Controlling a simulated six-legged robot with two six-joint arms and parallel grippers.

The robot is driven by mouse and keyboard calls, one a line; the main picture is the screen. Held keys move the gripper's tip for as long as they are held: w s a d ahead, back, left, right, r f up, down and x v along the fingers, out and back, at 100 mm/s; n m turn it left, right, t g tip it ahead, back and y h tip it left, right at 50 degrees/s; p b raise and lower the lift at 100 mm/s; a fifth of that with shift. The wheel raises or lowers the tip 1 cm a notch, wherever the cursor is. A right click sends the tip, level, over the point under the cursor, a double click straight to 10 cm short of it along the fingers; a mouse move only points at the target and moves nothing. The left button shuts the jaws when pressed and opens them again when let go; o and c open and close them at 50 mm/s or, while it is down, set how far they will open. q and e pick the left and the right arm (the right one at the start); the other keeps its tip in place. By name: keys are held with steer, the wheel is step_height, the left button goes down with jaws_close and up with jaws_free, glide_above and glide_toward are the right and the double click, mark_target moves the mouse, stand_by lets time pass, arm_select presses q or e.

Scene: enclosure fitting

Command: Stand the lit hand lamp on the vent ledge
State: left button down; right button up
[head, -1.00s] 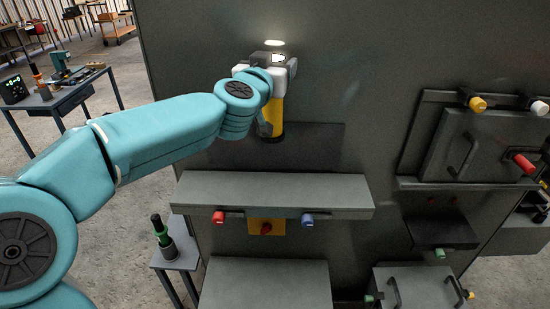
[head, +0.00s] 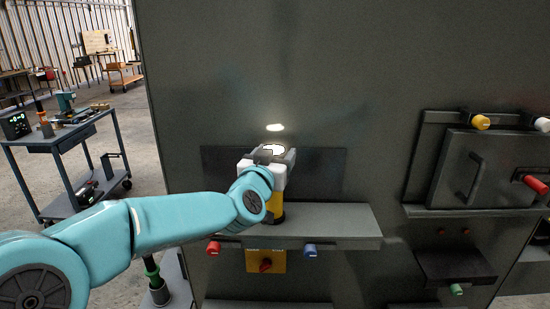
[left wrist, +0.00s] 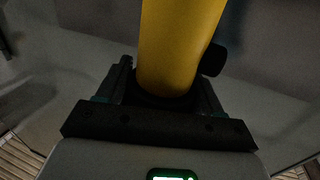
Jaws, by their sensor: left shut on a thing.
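The hand lamp (head: 277,203) is yellow with a dark foot and a lit top, and it is upright. My left gripper (head: 275,160) is shut on it near its upper end, partly hiding it. The vent ledge (head: 330,222) is a grey shelf on the dark enclosure wall. The lamp's foot shows against the ledge's top; I cannot tell whether it touches. In the left wrist view the yellow lamp body (left wrist: 180,45) stands between the fingers (left wrist: 162,92), with a dark round knob at its side. My right gripper is not in view.
Below the ledge are a red knob (head: 213,248), a blue knob (head: 310,250) and a yellow plate with a red switch (head: 265,262). A hatch (head: 485,170) with clamps is at right. The ledge's right part is clear. A blue-grey cart (head: 70,150) stands at left.

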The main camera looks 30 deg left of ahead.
arm_select(q)
steer(key=shift+s+r, duration=0.2)
steer(key=shift+f, duration=0.15)
steer(key=shift+c, duration=2)
jaws_free()
steer(key=shift+w+f, duration=0.15)
steer(key=shift+o, duration=1.2)
steer(key=shift+w, duration=0.15)
steer(key=shift+s+r, duration=0.2)
steer(key=shift+s, duration=0.05)
steer(key=shift+r, duration=0.2)
steer(key=b+v, duration=0.1)
steer(key=v, duration=1)
steer(key=shift+s+d+f, duration=0.2)
steer(key=shift+s, duration=0.1)
